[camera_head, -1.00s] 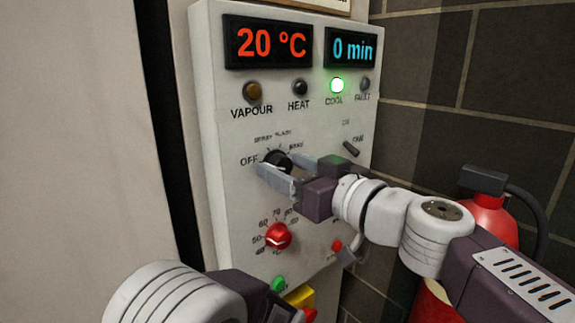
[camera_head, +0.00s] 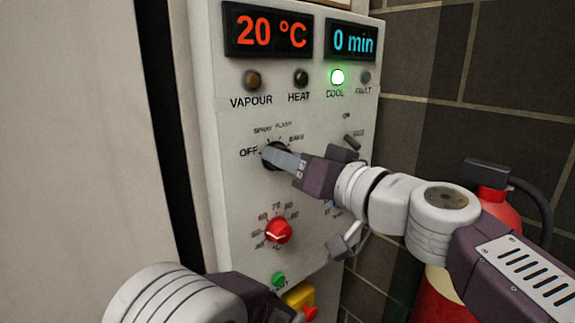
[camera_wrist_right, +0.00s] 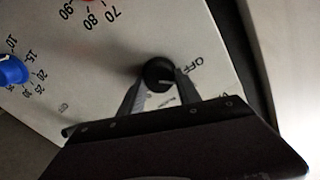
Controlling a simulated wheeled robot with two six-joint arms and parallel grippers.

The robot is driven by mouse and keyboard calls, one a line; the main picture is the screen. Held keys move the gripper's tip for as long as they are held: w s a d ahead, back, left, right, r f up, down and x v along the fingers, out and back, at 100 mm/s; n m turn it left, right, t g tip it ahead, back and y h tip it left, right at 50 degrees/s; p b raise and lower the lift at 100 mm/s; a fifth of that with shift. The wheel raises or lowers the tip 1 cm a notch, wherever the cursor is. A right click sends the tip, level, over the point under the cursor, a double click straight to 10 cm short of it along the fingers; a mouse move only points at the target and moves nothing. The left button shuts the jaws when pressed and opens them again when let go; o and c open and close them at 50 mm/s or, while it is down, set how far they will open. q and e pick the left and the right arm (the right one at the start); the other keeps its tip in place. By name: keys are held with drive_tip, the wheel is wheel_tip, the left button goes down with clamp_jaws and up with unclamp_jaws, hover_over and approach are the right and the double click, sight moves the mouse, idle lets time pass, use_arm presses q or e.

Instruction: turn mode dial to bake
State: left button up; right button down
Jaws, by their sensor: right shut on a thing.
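The black mode dial (camera_head: 272,155) sits on the pale control panel (camera_head: 235,200), with OFF, SPRAY, FLASH and BAKE printed around it. My right gripper (camera_head: 277,158) is shut on the dial and partly covers it in the head view. In the right wrist view the dial (camera_wrist_right: 158,73) sits between the two fingers of my right gripper (camera_wrist_right: 158,82), with the word OFF beside it. The dial's pointer is hard to make out. My left arm (camera_head: 190,295) shows at the bottom of the head view, but its fingertips are not clearly seen.
Displays above read 20 °C (camera_head: 270,32) and 0 min (camera_head: 351,42). The COOL lamp (camera_head: 337,77) is lit green. A red knob (camera_head: 278,231) lies below the dial, and a toggle switch (camera_head: 351,143) to its right. A red fire extinguisher (camera_head: 490,205) stands at the right.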

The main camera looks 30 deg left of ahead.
drive_tip(key=m, duration=2.2)
drive_tip(key=shift+w+f, duration=0.1)
drive_tip(key=shift+f, duration=0.3)
drive_tip(key=shift+m, duration=0.3)
drive_tip(key=c, duration=0.9)
unclamp_jaws()
drive_tip(key=b+v, duration=0.1)
drive_tip(key=v, duration=0.8)
